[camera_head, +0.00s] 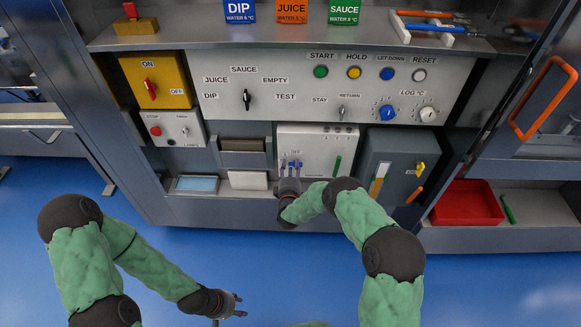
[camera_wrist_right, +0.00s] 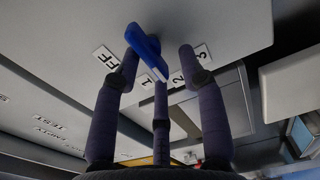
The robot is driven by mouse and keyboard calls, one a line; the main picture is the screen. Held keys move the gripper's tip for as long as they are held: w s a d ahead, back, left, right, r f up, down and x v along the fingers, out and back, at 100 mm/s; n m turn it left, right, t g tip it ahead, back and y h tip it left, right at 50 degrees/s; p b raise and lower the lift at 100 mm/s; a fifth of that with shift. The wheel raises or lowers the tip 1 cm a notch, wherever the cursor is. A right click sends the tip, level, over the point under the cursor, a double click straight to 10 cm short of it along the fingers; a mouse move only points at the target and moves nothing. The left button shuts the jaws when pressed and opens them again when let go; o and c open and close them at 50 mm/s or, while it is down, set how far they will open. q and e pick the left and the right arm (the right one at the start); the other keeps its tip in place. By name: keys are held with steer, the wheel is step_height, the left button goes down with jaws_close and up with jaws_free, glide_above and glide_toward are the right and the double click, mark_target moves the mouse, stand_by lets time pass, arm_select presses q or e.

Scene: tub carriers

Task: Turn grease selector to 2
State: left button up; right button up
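The grease selector is a blue knob (camera_head: 294,163) on the front of a white box (camera_head: 318,143), with an OFF label above it in the head view. In the right wrist view the blue knob (camera_wrist_right: 145,42) stands out from the panel beside the OFF, 1, 2 and 3 labels. Its lower end lies near the 1 and 2 labels; I cannot tell the exact setting. My right gripper (camera_head: 290,171) is open, its fingers (camera_wrist_right: 158,56) on either side of the knob; contact is unclear. My left gripper (camera_head: 236,304) is open and empty, low over the floor.
A grey cabinet (camera_head: 392,151) with a yellow switch stands right of the white box. A red tray (camera_head: 467,204) and a green stick (camera_head: 508,208) lie at right. A control panel (camera_head: 300,88) with other knobs is above. Blue floor is clear in front.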

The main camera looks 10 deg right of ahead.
steer(key=shift+d, duration=0.15)
steer(key=shift+s, duration=0.2)
steer(key=v, duration=1.1)
steer(key=shift+s, duration=0.3)
